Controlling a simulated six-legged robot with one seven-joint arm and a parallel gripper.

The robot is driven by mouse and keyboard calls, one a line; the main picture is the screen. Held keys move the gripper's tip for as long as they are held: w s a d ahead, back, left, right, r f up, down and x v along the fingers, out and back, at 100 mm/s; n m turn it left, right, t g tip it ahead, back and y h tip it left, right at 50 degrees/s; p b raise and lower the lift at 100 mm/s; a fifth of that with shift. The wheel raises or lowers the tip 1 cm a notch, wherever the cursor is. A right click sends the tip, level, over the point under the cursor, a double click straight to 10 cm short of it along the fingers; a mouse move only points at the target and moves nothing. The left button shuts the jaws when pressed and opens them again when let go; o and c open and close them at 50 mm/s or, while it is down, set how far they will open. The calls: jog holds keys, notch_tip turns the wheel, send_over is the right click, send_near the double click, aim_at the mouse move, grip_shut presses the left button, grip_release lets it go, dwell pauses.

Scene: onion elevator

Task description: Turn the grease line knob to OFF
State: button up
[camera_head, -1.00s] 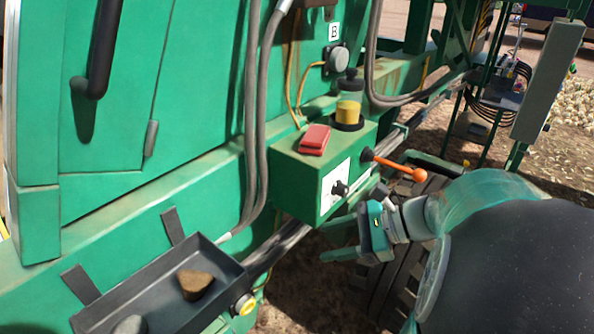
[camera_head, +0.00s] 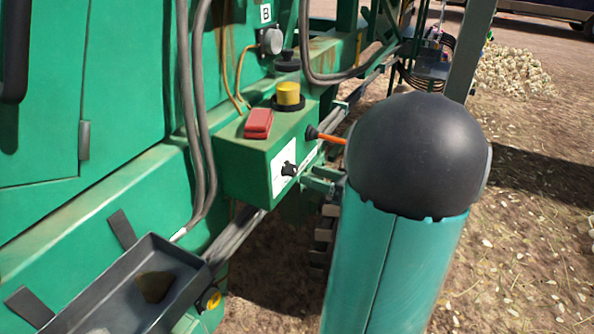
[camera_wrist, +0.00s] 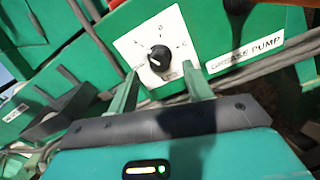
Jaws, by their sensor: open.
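The grease line knob (camera_wrist: 159,58) is a black rotary knob on a white dial plate (camera_wrist: 143,40) in the wrist view. The small dial letters are too blurred to read surely. In the head view the knob (camera_head: 289,169) sticks out from the front face of the green box (camera_head: 240,165). My gripper (camera_wrist: 163,85) is open, with one green finger on each side below the knob, apart from it and empty. In the head view my gripper (camera_head: 318,180) is partly hidden behind my arm, just right of the knob.
A "GREASE PUMP" label (camera_wrist: 250,52) is right of the dial. An orange-handled lever (camera_head: 330,137) projects close beside the knob, partly behind my arm. A red block (camera_head: 258,123) and a yellow reservoir (camera_head: 288,95) stand on the box. A dark tray (camera_head: 120,300) is at lower left.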

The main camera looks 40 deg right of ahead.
aim_at(295, 172)
jog(key=x, duration=0.5)
jog(key=shift+c, duration=0.4)
jog(key=c, duration=0.9)
jog(key=shift+a, duration=0.1)
jog(key=shift+n, duration=0.5)
jog(key=n, duration=0.4)
jog(key=shift+a+n, duration=0.1)
jog(key=shift+n, duration=0.3)
jog(key=n, duration=0.6)
jog(key=shift+n, duration=0.3)
